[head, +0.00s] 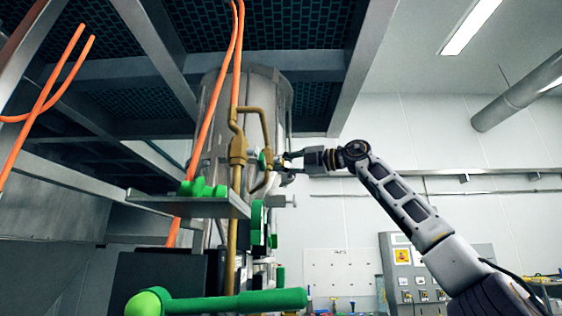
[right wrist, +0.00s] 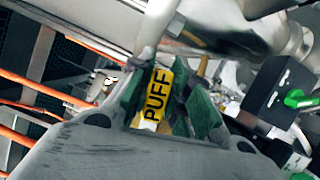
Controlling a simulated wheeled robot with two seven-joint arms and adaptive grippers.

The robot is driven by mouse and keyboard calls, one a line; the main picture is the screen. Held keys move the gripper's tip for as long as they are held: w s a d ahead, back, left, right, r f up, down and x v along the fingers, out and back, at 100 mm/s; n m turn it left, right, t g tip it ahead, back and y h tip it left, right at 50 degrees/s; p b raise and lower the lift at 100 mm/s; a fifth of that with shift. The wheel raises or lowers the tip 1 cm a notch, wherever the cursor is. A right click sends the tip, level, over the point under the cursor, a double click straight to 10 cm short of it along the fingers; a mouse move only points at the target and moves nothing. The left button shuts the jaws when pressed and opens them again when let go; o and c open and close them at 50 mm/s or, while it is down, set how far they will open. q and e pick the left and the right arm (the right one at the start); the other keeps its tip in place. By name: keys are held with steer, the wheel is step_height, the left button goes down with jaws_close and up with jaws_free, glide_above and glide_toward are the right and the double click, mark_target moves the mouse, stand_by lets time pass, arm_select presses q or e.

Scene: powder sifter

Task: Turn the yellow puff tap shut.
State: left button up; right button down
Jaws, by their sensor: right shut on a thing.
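The yellow puff tap (right wrist: 157,95) shows its handle with the black word PUFF in the right wrist view, between the two green-padded fingers of my right gripper (right wrist: 168,105). The gripper is shut on the handle. In the head view my right gripper (head: 286,163) reaches in from the right to the brass pipes (head: 238,150) on the front of the metal vessel (head: 272,95). The tap itself is mostly hidden there by the fingers. My left gripper is not in view.
A bracket shelf with green knobs (head: 203,189) juts out left of the tap. A green bar (head: 235,302) crosses below. Orange hoses (head: 212,95) run past the vessel. A black box with a green switch (right wrist: 295,98) is close to the right in the wrist view.

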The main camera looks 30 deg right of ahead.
steer(key=shift+f+m+g, duration=0.4)
steer(key=shift+f+m, duration=0.2)
steer(key=shift+m, duration=0.5)
steer(key=shift+h, duration=0.4)
steer(key=c, duration=1.3)
jaws_free()
steer(key=shift+w+d, duration=0.1)
steer(key=shift+s, duration=0.2)
steer(key=v, duration=1.1)
steer(key=shift+s+d+f, duration=0.1)
steer(key=shift+s+d, duration=0.15)
steer(key=shift+d, duration=0.05)
